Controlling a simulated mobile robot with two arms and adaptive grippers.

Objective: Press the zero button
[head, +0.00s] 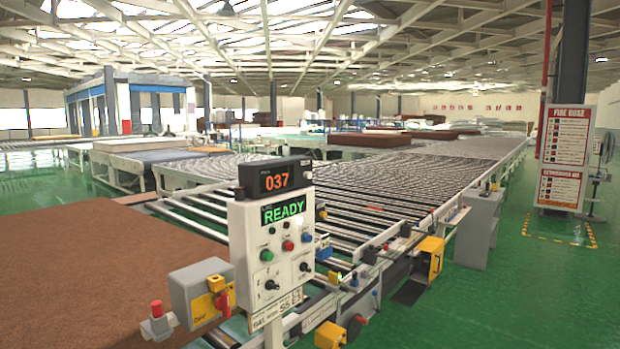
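A white control box (270,250) stands on a post in the middle foreground, in the head view. On top of it a dark counter display (277,180) reads 037 in red. Below that a green display (283,211) reads READY. The box front carries a green button (267,255), a red button (288,246), a blue button (307,238) and black knobs (271,285). The small labels are too small to read, so I cannot tell which button is the zero button. Neither of my grippers is in view.
A roller conveyor (390,180) runs back behind the box. A brown slab (100,265) lies at the left. Green floor (540,300) is open at the right.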

